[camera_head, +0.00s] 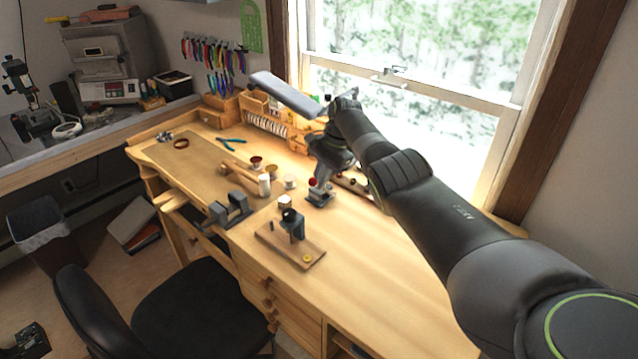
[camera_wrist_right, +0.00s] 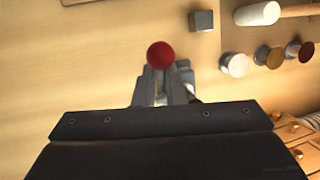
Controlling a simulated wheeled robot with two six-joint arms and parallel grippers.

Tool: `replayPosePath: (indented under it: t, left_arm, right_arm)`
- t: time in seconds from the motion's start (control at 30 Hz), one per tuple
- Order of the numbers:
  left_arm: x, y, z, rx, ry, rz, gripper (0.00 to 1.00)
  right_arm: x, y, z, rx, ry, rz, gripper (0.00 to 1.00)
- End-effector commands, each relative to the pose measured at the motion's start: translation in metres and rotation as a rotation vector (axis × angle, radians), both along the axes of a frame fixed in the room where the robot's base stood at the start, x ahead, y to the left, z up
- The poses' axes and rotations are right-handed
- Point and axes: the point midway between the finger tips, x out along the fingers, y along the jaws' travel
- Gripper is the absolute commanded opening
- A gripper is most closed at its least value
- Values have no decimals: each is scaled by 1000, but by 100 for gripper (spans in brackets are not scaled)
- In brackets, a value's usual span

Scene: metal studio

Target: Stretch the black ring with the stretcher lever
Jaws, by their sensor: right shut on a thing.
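The red ball knob (camera_head: 312,182) of the stretcher lever is at my right gripper (camera_head: 322,178), above a small grey metal base (camera_head: 319,201) on the bench. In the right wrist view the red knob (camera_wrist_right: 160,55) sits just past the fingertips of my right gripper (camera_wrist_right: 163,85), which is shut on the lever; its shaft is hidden. The grey metal of the stretcher and the fingers overlap there. My left gripper is out of view.
The bench's front right is clear.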

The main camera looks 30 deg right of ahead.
Motion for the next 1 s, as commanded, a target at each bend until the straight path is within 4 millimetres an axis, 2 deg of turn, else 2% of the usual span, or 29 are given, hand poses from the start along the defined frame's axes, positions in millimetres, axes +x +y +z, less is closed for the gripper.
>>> replayPosePath:
  t: [0.1, 0.77, 0.8, 0.9, 0.97, 1.0]
  left_arm:
    - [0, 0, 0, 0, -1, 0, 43]
    - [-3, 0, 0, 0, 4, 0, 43]
    - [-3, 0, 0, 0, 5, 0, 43]
    - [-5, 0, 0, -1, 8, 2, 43]
    - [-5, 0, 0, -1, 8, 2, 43]
    - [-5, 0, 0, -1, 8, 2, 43]
  right_arm:
    - [4, -7, 6, -13, -17, -5, 0]
    - [4, -9, 6, -13, -13, -5, 0]
    - [3, -9, 6, -13, -13, -6, 10]
    - [3, -9, 6, -11, -10, -5, 23]
    - [3, -8, 6, -9, -10, -5, 30]
    - [3, -8, 5, -8, -8, -4, 30]
